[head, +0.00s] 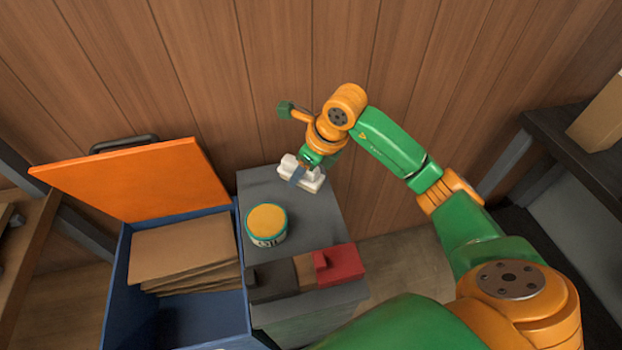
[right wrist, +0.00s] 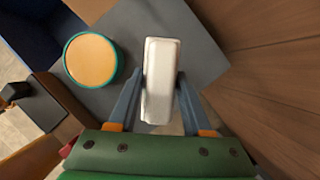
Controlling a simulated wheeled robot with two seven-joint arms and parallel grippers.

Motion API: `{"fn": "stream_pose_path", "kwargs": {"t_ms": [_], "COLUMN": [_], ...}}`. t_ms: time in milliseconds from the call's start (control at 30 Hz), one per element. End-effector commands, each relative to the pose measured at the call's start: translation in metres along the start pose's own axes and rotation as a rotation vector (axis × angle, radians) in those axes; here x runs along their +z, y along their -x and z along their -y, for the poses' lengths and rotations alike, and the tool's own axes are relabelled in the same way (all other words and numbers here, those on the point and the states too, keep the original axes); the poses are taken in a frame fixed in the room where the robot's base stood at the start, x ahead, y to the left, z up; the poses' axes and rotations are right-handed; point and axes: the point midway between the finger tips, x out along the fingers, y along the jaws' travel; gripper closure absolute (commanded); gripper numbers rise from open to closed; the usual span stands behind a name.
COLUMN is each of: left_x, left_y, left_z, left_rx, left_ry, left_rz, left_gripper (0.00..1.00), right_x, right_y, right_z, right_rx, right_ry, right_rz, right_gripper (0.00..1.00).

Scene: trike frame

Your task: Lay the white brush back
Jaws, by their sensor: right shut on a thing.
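The white brush (head: 313,184) is at the far end of the grey cabinet top (head: 262,182) in the head view. It shows as a long pale block in the right wrist view (right wrist: 161,70). My right gripper (head: 300,175) is shut on it, with a blue-grey finger on each side. The fingers hide part of the brush. I cannot tell whether the brush touches the cabinet top or is held just above it. My left gripper is not in view.
A tin with an orange lid (head: 267,220) stands nearer on the cabinet top. A dark block (head: 272,281) and a red block (head: 342,263) are at its front edge. A blue bin (head: 117,300) with an open orange lid (head: 135,180) stands left. A wooden wall rises behind.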

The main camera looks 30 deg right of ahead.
Motion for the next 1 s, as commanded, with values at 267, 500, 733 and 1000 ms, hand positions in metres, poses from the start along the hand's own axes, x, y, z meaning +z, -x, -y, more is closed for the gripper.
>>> {"fn": "stream_pose_path", "kwargs": {"t_ms": [267, 500, 733, 1000], "left_x": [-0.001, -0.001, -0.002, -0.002], "left_y": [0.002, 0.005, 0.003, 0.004], "left_z": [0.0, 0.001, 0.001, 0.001], "left_rx": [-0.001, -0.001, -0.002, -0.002], "left_ry": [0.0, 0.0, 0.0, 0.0], "left_rz": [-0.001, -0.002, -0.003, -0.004], "left_gripper": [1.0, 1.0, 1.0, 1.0], "right_x": [-0.026, -0.034, -0.034, -0.034], "right_y": [-0.036, -0.059, -0.06, -0.06], "right_z": [0.029, 0.029, 0.029, 0.029], "right_rx": [0.003, 0.0, 0.0, 0.0], "right_ry": [-0.003, 0.001, 0.001, 0.0], "right_rz": [-0.002, 0.003, 0.003, 0.002], "right_gripper": [1.0, 1.0, 0.43, 0.21]}}
